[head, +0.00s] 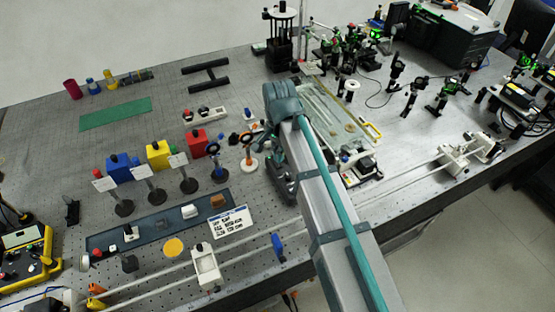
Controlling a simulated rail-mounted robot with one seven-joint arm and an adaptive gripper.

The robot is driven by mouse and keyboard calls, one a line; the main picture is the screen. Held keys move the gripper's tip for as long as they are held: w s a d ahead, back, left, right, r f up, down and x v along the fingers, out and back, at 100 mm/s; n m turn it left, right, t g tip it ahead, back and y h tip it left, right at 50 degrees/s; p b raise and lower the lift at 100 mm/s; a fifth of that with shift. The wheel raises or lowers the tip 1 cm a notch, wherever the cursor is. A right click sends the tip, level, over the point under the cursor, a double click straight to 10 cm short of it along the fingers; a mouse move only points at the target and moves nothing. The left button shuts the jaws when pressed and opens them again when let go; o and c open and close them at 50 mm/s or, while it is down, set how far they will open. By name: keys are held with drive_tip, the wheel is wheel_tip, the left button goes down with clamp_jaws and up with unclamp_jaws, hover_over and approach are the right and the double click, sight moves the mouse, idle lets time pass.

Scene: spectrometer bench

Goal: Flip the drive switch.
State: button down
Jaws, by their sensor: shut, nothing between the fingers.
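My gripper (287,192) is at the middle of the bench, low over its surface and partly hidden behind my own arm. Its fingers look shut, with nothing seen between them. I cannot tell for sure which part is the drive switch. A yellow-framed control box (28,262) with knobs and buttons stands at the far left, well away from my gripper. A small white panel (205,114) with red and black parts lies behind the coloured blocks. A unit with dark and red parts (360,170) sits just right of my arm.
Red, yellow and blue blocks (159,155) stand behind several posts left of my gripper. A blue-grey tray (160,222) and a printed card (229,222) lie nearer the front. Rails (150,287) run along the front edge. Optics mounts (411,95) crowd the right. Bare bench shows at back left.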

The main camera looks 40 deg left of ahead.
sight(279, 165)
drive_tip(key=shift+r+p, duration=1.2)
drive_tip(key=shift+r, duration=0.9)
